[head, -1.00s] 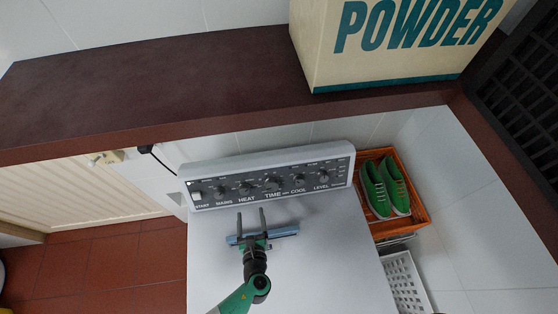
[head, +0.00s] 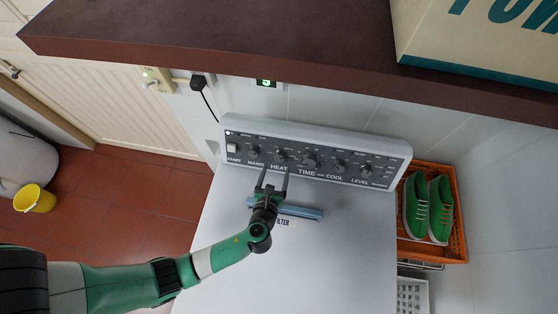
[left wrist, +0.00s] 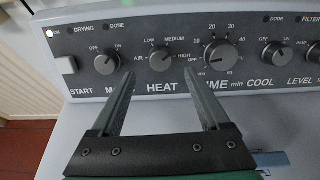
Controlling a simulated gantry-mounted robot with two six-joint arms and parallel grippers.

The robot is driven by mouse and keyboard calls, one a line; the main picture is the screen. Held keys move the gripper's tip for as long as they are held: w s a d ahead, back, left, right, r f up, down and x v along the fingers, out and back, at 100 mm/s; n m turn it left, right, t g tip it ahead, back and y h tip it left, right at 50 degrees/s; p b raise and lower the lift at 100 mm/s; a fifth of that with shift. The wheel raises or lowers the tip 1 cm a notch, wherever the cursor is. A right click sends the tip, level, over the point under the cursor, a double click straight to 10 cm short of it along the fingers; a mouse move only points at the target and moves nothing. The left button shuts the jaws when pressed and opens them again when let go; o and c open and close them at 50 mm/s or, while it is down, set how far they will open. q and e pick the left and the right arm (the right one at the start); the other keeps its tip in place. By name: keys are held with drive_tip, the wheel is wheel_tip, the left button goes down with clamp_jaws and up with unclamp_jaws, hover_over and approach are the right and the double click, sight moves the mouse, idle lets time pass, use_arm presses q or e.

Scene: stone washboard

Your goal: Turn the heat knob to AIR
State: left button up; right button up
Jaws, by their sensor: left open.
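The heat knob (head: 280,155) is a dark round dial above the HEAT label on the dryer's control panel (head: 345,160). In the left wrist view the heat knob (left wrist: 160,60) has AIR at its left, LOW and MEDIUM above, and HIGH at its right. I cannot tell which mark its pointer faces. My left gripper (head: 274,174) is open and empty, at the panel's lower edge just below the knob. In the left wrist view its fingers spread either side of the HEAT label, with the knob between and beyond the tips. My right gripper is not in view.
The mains knob (left wrist: 106,62) and time knob (left wrist: 221,57) flank the heat knob closely. A blue-grey filter handle (head: 300,211) lies under my left wrist. A brown shelf (head: 250,50) overhangs behind the panel. An orange basket (head: 458,228) with green shoes stands at right.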

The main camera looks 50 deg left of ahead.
sight(279, 159)
use_arm(q)
drive_tip(key=shift+w+a+f+b, duration=0.45)
drive_tip(key=shift+w+f+b, duration=0.2)
drive_tip(key=shift+f+b, duration=0.15)
drive_tip(key=x, duration=0.2)
drive_tip(key=r+x, duration=0.1)
drive_tip(key=x, duration=0.2)
drive_tip(key=shift+w+a, duration=0.2)
drive_tip(key=shift+w, duration=0.05)
clamp_jaws()
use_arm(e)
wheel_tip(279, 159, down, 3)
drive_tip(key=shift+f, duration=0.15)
